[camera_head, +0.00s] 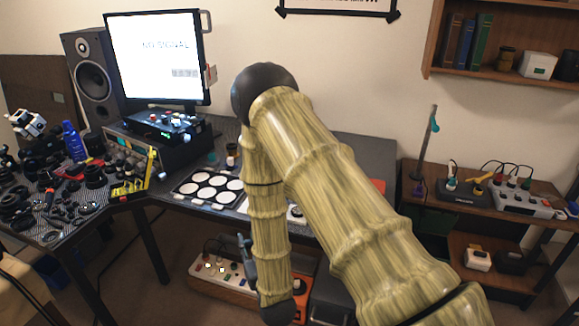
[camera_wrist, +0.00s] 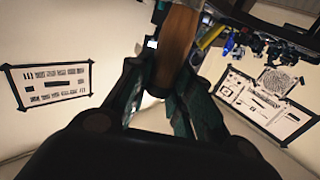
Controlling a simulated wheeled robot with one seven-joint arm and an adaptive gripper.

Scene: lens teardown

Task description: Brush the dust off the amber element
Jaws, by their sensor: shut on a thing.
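In the wrist view my gripper (camera_wrist: 172,72) is shut on a brown wooden piece (camera_wrist: 181,38), which looks like a brush handle; its far end runs out of the picture. In the head view my arm crosses the middle and hides part of the bench, and I cannot make out the gripper's fingers clearly. A black tray with white round pads (camera_head: 210,188) lies on the bench left of my arm. I cannot pick out the amber element or any dust in either view.
Many dark lens parts (camera_head: 50,200) crowd the left bench. A monitor (camera_head: 157,55), a speaker (camera_head: 92,78) and an electronics box (camera_head: 150,135) stand behind. A shelf unit (camera_head: 480,240) is at right. A power strip box (camera_head: 215,275) sits below the bench.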

